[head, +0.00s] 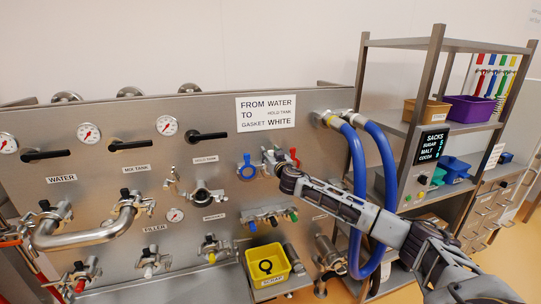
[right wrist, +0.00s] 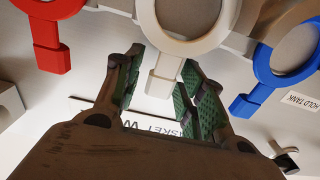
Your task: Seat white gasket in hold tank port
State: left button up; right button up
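The white gasket (right wrist: 165,75), a ring with a flat tab, hangs on the panel in the right wrist view. My right gripper (right wrist: 163,95) has its green-padded fingers apart on either side of that tab. Contact with the tab is not clear. In the head view my right gripper (head: 272,158) is at the gasket hooks and mostly hides the white gasket. The hold tank port (head: 203,196), below the HOLD TANK label (head: 205,159), has a clamp around it. My left gripper is not clearly in view.
A blue gasket (head: 247,170) and a red gasket (head: 295,156) hang on either side. Blue hoses (head: 386,165) loop close to my right arm. A bent pipe (head: 85,236) joins the WATER and MIX TANK ports. A yellow bin (head: 268,280) sits below.

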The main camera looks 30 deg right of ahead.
jog(key=c, duration=0.6)
jog(key=shift+r, duration=0.2)
jog(key=shift+r+p, duration=1.7)
jog(key=shift+r, duration=0.65)
jog(key=b+v, duration=0.2)
jog(key=v, duration=0.7)
jog(key=shift+b, duration=0.35)
jog(key=shift+f, duration=0.25)
